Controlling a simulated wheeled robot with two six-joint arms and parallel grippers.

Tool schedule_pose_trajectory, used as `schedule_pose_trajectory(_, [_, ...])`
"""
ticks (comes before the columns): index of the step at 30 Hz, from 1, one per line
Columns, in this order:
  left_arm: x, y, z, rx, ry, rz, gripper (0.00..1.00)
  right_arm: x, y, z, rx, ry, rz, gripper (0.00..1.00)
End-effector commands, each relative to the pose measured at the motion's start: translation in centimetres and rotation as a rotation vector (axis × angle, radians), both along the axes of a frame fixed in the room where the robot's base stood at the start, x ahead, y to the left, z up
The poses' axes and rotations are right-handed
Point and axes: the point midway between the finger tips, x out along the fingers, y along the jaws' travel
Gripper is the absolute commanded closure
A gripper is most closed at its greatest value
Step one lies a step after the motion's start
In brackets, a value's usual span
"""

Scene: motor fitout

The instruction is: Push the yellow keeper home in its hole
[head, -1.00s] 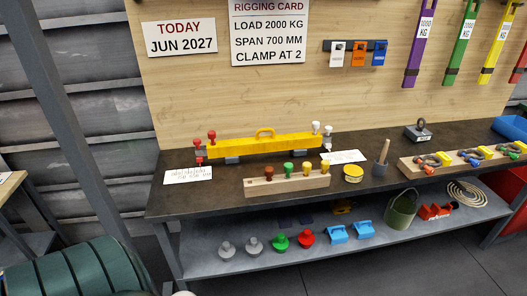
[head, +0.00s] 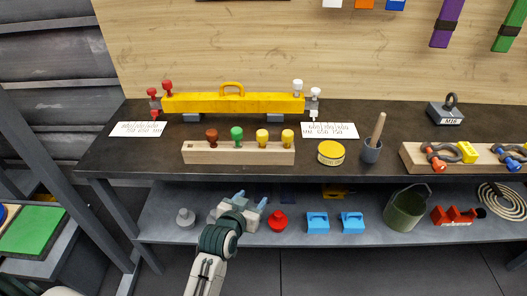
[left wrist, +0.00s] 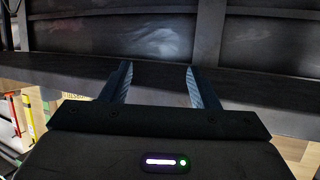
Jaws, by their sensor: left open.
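A wooden block (head: 215,156) on the bench holds a row of knobs: a brown knob (head: 211,136), a green knob (head: 237,134) and two yellow ones. The left yellow knob (head: 262,136) and right yellow knob (head: 287,136) both stand upright; I cannot tell which is the keeper or how deep either sits. A yellow beam (head: 235,102) with red and white knobs at its ends lies behind. My left gripper (head: 249,203) is below and in front of the bench top, over the lower shelf. In the left wrist view its fingers (left wrist: 157,78) are apart with nothing between them.
A yellow tin (head: 331,152) and a grey pot (head: 371,151) with a wooden handle stand right of the block. The lower shelf (head: 165,228) holds a red knob (head: 279,221), blue blocks (head: 317,222) and a green bucket (head: 406,208). The bench edge lies above my gripper.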

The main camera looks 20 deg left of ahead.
Motion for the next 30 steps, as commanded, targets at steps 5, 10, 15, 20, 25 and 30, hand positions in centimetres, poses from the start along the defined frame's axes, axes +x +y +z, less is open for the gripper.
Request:
schedule_pose_trajectory(5, [-0.3,0.1,8.7,-0.011,-0.183,0.011,0.45,0.9,0.1,-0.6,0.000,-0.004,0.001,1.00])
schedule_pose_trajectory(10, [1.0,-0.2,14.5,-0.026,-0.346,0.030,0.45,1.2,0.1,-0.3,0.000,-0.003,0.002,1.00])
schedule_pose_trajectory(15, [3.5,-0.3,15.3,-0.023,-0.370,0.034,0.45,0.4,0.0,-0.8,0.000,0.000,0.001,1.00])
schedule_pose_trajectory(20, [5.8,-0.4,15.2,-0.023,-0.368,0.033,0.45,-0.3,-0.1,-1.4,0.000,0.002,0.000,1.00])
schedule_pose_trajectory(25, [6.9,-0.4,15.1,-0.024,-0.367,0.034,0.45,-0.7,-0.1,-1.7,0.000,0.001,-0.001,1.00])
schedule_pose_trajectory(30, [9.1,-0.2,15.2,-0.022,-0.367,0.033,0.45,-2.5,-0.3,-2.5,0.000,0.010,-0.004,1.00])
